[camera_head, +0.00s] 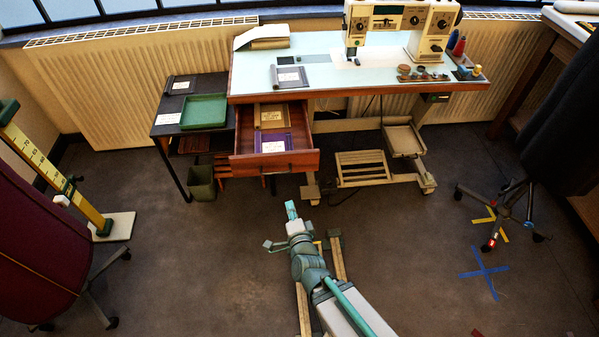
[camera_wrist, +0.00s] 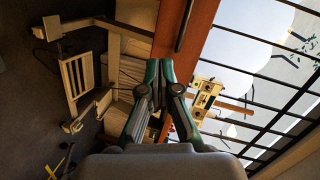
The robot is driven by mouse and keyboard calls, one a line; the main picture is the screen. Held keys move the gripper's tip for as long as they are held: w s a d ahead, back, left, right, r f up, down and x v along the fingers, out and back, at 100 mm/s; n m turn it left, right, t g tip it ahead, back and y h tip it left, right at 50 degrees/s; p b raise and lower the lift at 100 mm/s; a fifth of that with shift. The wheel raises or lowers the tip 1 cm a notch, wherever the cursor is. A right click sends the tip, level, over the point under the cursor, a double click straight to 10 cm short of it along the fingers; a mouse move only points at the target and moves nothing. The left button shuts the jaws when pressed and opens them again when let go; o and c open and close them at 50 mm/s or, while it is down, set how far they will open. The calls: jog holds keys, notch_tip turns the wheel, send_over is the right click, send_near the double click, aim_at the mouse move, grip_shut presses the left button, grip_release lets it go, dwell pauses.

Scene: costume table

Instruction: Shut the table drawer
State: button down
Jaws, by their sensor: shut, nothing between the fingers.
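The table drawer (camera_head: 290,161) is pulled out of the left side of the sewing table (camera_head: 243,80). It has a reddish-brown wooden front and holds a gold packet (camera_head: 272,117) and a purple packet (camera_head: 273,144). In the wrist view, which is turned sideways, the drawer front (camera_wrist: 200,38) shows a long dark handle (camera_wrist: 184,25). My gripper (camera_head: 290,206) is in front of the drawer, a little right of its middle, apart from it and pointing towards it. Its green fingers are together and empty in the wrist view (camera_wrist: 160,68).
A small dark side table (camera_head: 164,125) with a green tray (camera_head: 204,111) stands left of the drawer, with a bin (camera_head: 201,183) below. A pedal frame (camera_head: 362,170) stands under the table at right. The floor before the drawer is mostly clear.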

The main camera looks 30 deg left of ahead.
notch_tip(320, 180, up, 4)
jog(key=w+d+m+t, duration=0.2)
jog(key=m+t, duration=0.1)
jog(key=m, duration=0.1)
jog(key=b, duration=0.2)
send_near(294, 158)
jog(key=x, duration=0.7)
jog(key=shift+w+r, duration=0.1)
jog(key=shift+w, duration=0.05)
jog(key=shift+a, duration=0.1)
jog(key=b+x, duration=0.6)
jog(key=x, duration=2.3)
jog(key=shift+w, duration=0.25)
jog(key=shift+w+a, duration=0.1)
jog(key=shift+w, duration=0.1)
jog(key=shift+r, duration=0.1)
